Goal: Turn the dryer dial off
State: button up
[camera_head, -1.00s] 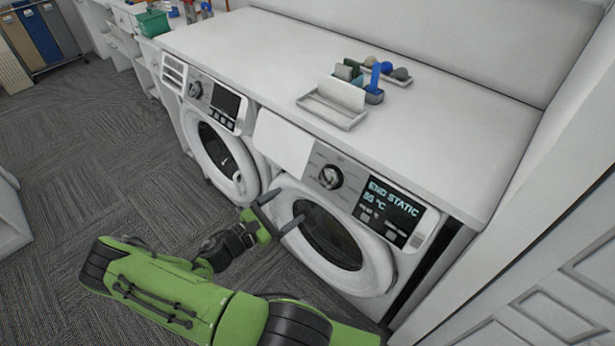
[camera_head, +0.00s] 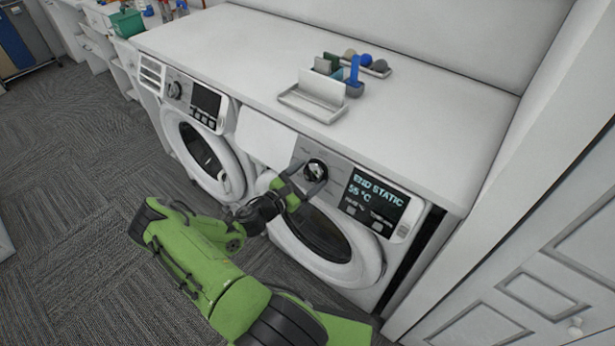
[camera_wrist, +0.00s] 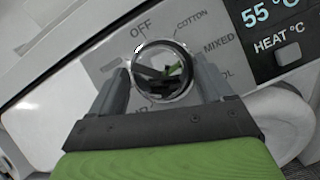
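The dryer (camera_head: 322,238) is the right-hand front-loading machine, with a lit display (camera_head: 375,200) reading "END STATIC" and 55 °C. Its round chrome dial (camera_head: 316,170) sits on a grey panel left of the display. In the wrist view the dial (camera_wrist: 161,72) shows between my two fingers, with OFF printed at its upper left and COTTON and MIXED to its right. My gripper (camera_head: 309,181) is at the dial, fingers apart on either side of it. The fingertips are close to the dial's rim; I cannot tell whether they touch. The dial's pointer mark is not clear.
A second machine (camera_head: 204,140) stands to the left under the same white counter (camera_head: 240,45). A white tray (camera_head: 312,104) and small colored items lie on the counter. A white paneled door (camera_head: 540,260) is at right. Carpet floor (camera_head: 80,200) is clear at left.

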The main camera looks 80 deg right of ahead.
jog(key=c, duration=0.8)
jog(key=shift+m, duration=0.4)
jog(key=m+g+y+b, duration=0.1)
jog(key=m, duration=0.1)
jog(key=m+g+y+b, duration=0.1)
jog(key=m, duration=0.1)
jog(key=shift+w+d, duration=0.1)
jog(key=shift+w, duration=0.05)
jog(key=m+y+b, duration=0.1)
jog(key=m, duration=0.2)
jog(key=m+y, duration=0.1)
jog(key=m, duration=0.2)
jog(key=shift+d+g+y+b, duration=0.1)
jog(key=shift+g+y+b, duration=0.2)
jog(key=shift+g+b, duration=0.1)
jog(key=shift+r+m, duration=0.1)
jog(key=shift+m, duration=0.2)
jog(key=o, duration=1.1)
